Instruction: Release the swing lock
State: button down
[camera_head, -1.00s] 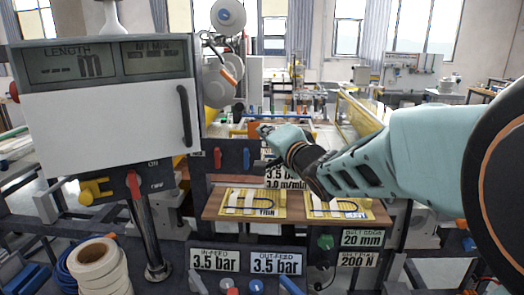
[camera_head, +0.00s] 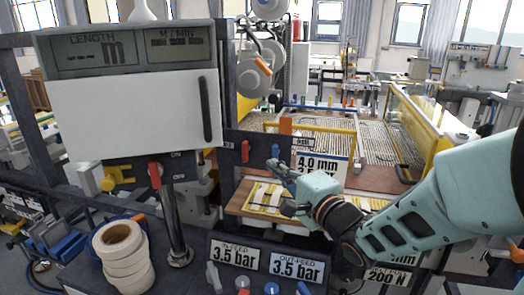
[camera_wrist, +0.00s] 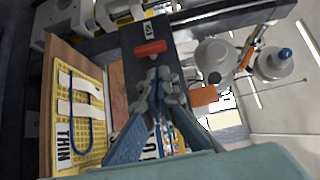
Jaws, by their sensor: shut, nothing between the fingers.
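My gripper (camera_head: 280,172) is in front of the dark lever panel, with its fingers together and nothing between them. In the wrist view the fingertips (camera_wrist: 160,82) meet just below a red lever (camera_wrist: 150,48). The red lever (camera_head: 245,151) and a blue lever (camera_head: 275,151) sit side by side on the panel. Contact with the red lever is not visible.
A display box (camera_head: 135,100) stands left, with a red switch (camera_head: 154,175) and yellow knob (camera_head: 118,179) below. A wooden shelf (camera_head: 234,203) holds a yellow board marked THIN (camera_wrist: 78,120). White rolls (camera_head: 122,255) stand front left. A yellow-framed mesh machine (camera_head: 380,135) lies behind.

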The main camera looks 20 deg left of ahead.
aim_at(249, 145)
jog(key=shift+a, duration=0.1)
jog(key=p+x, duration=0.1)
jog(key=x, duration=0.9)
